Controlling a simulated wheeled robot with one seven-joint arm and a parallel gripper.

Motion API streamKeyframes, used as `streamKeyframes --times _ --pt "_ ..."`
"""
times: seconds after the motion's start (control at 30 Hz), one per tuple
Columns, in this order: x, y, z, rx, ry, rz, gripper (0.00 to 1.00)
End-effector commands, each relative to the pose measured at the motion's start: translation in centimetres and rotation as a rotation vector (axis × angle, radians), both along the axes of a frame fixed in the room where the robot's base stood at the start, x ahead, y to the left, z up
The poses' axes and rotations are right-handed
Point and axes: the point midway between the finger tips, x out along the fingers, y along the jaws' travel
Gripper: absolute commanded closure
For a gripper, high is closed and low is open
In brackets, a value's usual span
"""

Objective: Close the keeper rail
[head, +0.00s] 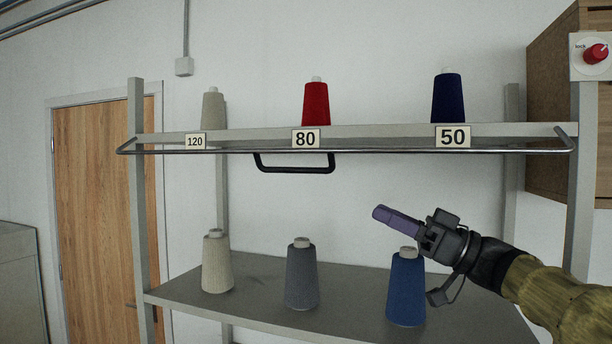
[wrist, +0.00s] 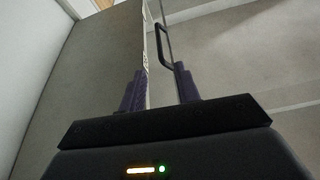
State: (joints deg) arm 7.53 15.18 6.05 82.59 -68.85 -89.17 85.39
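The keeper rail (head: 370,150) is a thin metal bar along the front of the upper shelf. Short end arms join it to the shelf, and it stands out in front of and slightly below the shelf edge. A black handle (head: 295,169) hangs under the rail, left of middle; it also shows in the wrist view (wrist: 161,44), ahead of and between the fingertips. My gripper (head: 382,213) is below and right of the handle, apart from it, pointing left. In the wrist view my gripper's purple fingers (wrist: 160,78) stand apart with nothing between them.
The upper shelf (head: 240,136) bears a beige, a red (head: 316,103) and a navy cone (head: 447,98) behind labels 120, 80 and 50. The lower shelf (head: 255,300) holds beige, grey and blue cones; my gripper is above the blue cone (head: 406,290). A red lock knob (head: 596,54) is at upper right.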

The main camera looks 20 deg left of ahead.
Motion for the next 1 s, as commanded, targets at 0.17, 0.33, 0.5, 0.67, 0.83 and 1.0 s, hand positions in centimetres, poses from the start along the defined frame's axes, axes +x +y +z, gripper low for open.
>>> streamKeyframes --times 0.17,0.33,0.5,0.67,0.83,1.0 --pt "0.3 2.0 1.3 0.001 0.0 -0.002 0.68" --pt "0.7 4.6 2.5 0.001 0.0 -0.006 0.68" --pt "0.9 7.4 3.7 0.002 0.0 -0.006 0.68" --pt "1.2 10.1 4.8 0.002 0.0 -0.006 0.68" --pt "1.5 12.8 5.9 0.002 0.001 -0.005 0.68" --pt "1.7 14.5 6.4 0.002 -0.001 -0.007 0.68"
